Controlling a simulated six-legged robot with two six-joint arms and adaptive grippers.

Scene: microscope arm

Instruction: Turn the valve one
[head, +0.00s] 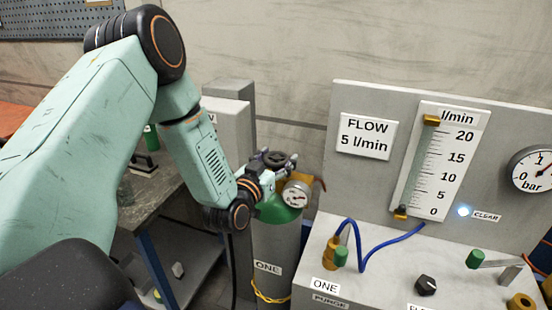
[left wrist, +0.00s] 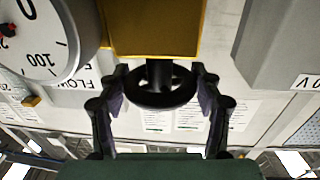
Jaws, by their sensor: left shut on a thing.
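The black handwheel valve (head: 279,158) sits on top of the gas cylinder labelled ONE (head: 275,235), which is grey with a green shoulder. My left gripper (head: 268,161) comes in from the left and is shut on the valve. In the left wrist view the valve (left wrist: 160,98) is a black ring under a brass block (left wrist: 152,28). There the fingers of my left gripper (left wrist: 160,80) stand on both sides of the ring. A round gauge (head: 296,194) is beside the valve. My right gripper is not in view.
A grey panel at the right carries a FLOW 5 l/min sign (head: 367,137), a flow scale (head: 440,165) and a bar gauge (head: 533,170). A blue hose (head: 362,246) loops over its console. A workbench (head: 155,185) stands left of the cylinder.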

